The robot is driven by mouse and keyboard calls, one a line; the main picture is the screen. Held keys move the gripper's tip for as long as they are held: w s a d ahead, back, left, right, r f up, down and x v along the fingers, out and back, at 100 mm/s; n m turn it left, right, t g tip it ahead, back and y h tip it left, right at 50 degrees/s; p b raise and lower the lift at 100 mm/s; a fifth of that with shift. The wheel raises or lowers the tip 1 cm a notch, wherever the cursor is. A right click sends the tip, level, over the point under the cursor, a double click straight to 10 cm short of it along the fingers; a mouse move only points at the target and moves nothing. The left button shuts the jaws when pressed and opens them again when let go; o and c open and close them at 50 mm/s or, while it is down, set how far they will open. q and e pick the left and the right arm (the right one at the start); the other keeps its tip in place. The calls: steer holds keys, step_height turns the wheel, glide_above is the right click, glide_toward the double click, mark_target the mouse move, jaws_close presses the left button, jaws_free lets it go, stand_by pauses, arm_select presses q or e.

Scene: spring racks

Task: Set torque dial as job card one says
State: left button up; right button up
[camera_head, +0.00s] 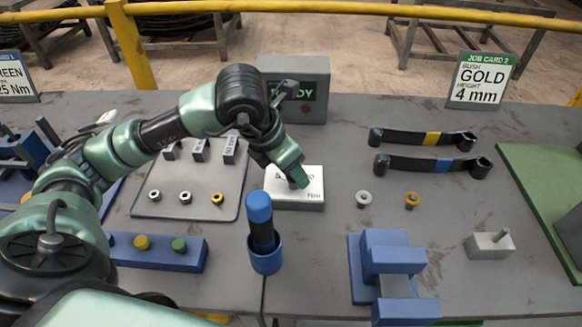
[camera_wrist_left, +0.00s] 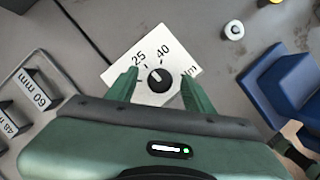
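The torque dial is a white block (camera_head: 294,195) on the middle of the bench. In the left wrist view its white face (camera_wrist_left: 178,62) shows 25, 40 and part of "Nm" around a black knob (camera_wrist_left: 159,80). A white mark on the knob points roughly up, between 25 and 40. My left gripper (camera_wrist_left: 160,75) is open, one finger each side of the knob with gaps; in the head view the gripper (camera_head: 298,182) is over the block and hides part of its face. Job card 1 (camera_head: 17,78) is cut off at the left, showing "REEN" and "25 Nm".
A grey tray (camera_head: 150,208) with bushes lies left of the dial. A blue cup with a blue-topped tool (camera_head: 260,215) stands in front. A grey display box (camera_head: 310,70) is behind. A blue fixture (camera_head: 360,285) and two black arms (camera_head: 425,163) are to the right.

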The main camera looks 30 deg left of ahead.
arm_select(q)
steer(key=v, duration=0.7)
steer(key=shift+s+r, duration=0.15)
steer(key=shift+r, duration=0.2)
